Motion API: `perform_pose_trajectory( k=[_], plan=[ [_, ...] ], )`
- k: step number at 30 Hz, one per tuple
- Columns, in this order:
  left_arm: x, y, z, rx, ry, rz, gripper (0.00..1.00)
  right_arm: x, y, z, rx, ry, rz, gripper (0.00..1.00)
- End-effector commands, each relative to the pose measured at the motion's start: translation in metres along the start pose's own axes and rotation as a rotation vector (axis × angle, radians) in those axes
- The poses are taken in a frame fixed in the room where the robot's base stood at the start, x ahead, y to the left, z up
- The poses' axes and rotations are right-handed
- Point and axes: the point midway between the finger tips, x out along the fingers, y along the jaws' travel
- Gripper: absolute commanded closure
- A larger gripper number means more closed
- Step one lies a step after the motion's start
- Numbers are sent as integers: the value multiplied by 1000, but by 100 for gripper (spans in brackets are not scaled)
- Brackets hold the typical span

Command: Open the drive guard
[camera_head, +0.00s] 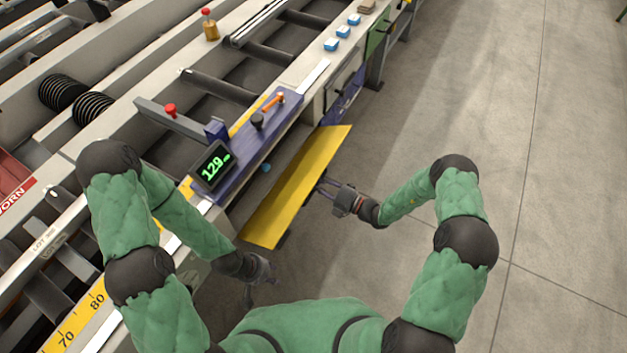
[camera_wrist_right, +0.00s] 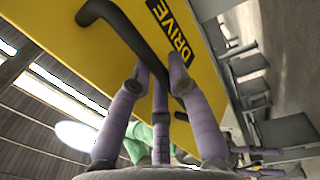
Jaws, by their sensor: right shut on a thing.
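The drive guard (camera_head: 297,187) is a long yellow panel on the near side of the runout table. It stands out at a slant from the table's side, with a dark gap beside it. In the right wrist view the yellow guard (camera_wrist_right: 70,45) carries the word DRIVE and a black bar handle (camera_wrist_right: 122,25). My right gripper (camera_head: 325,186) is at the guard's outer edge. Its purple fingers are closed around the handle in the wrist view (camera_wrist_right: 160,75). The head view does not show the handle. My left gripper (camera_head: 266,271) is near the guard's lower end, apart from it; its fingers are unclear.
Blue blocks (camera_head: 343,32) lie farther along the table. The concrete floor (camera_head: 560,150) at right is clear.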

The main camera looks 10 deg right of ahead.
Motion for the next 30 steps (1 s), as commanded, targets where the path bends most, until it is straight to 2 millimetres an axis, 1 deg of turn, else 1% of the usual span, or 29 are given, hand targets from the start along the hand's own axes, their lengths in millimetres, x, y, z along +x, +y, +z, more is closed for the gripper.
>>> perform_pose_trajectory(
  k=[1, 3, 7, 15, 26, 27, 29, 30],
  plan=[
    [7, -3, 0, 0, 0, 0, 60, -2, -8, -1, 2, 1, 0, 100],
    [12, -4, 0, 0, 0, 0, 60, -3, -15, -1, 4, 0, 26, 100],
    [18, -6, 0, 0, 0, 0, 60, -5, -20, 0, 2, 0, 79, 100],
    [23, -8, -1, 0, 0, 0, 60, -6, -23, 0, 1, 1, 128, 100],
    [23, -8, -1, 0, 0, 0, 60, -6, -22, 0, 0, 0, 132, 100],
    [23, -8, -1, 0, 0, 0, 60, -6, -22, 0, 0, 0, 132, 76],
    [23, -8, -1, 0, 0, 0, 60, -6, -22, 0, 0, 0, 132, 59],
    [23, -8, -1, 0, 0, 0, 60, -6, -22, 0, 0, 0, 132, 57]
  ],
)
